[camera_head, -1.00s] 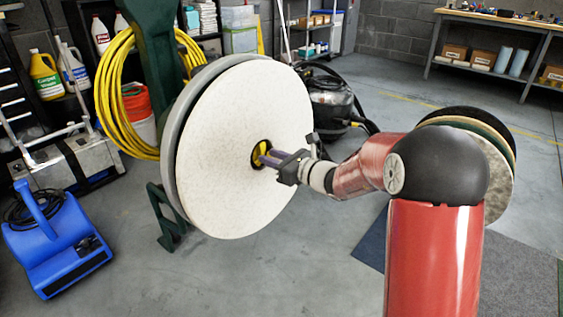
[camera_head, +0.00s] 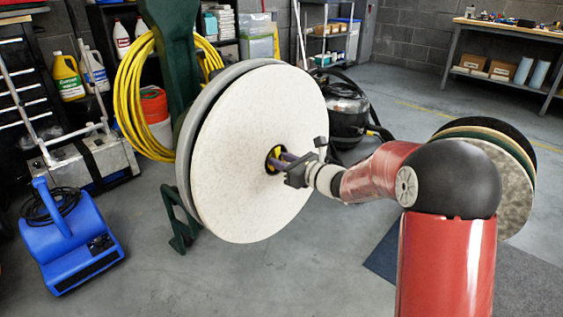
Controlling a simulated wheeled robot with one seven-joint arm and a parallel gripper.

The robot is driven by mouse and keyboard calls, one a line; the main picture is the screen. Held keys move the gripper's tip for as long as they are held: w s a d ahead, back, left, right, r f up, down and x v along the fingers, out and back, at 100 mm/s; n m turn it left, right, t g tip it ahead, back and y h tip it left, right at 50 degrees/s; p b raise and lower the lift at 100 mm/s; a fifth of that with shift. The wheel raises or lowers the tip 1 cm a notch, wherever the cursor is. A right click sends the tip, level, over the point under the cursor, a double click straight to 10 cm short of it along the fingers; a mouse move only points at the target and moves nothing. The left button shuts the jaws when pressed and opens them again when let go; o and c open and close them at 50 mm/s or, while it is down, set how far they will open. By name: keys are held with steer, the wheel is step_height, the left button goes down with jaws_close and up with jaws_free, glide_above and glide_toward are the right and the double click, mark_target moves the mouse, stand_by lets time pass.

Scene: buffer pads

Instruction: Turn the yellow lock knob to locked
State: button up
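The yellow lock knob (camera_head: 271,157) sits in the dark centre hole of a large white round pad (camera_head: 235,190). Only a small part of the knob shows; the rest is behind my gripper. The pad is upright on a grey disc (camera_head: 186,150) held by a dark green stand (camera_head: 172,60). My gripper (camera_head: 281,161) is at the pad's centre, with its purple-grey fingers reaching into the hole at the knob. I cannot tell whether the fingers are closed on the knob. The knob's turn angle is too small to read.
A stack of round pads (camera_head: 520,160) is at the right, partly behind my red arm. A blue blower (camera_head: 70,243) stands on the floor at the left. A yellow hose coil (camera_head: 128,95) hangs behind the stand. A vacuum (camera_head: 345,108) is behind the pad. Open floor lies in front.

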jaws_close()
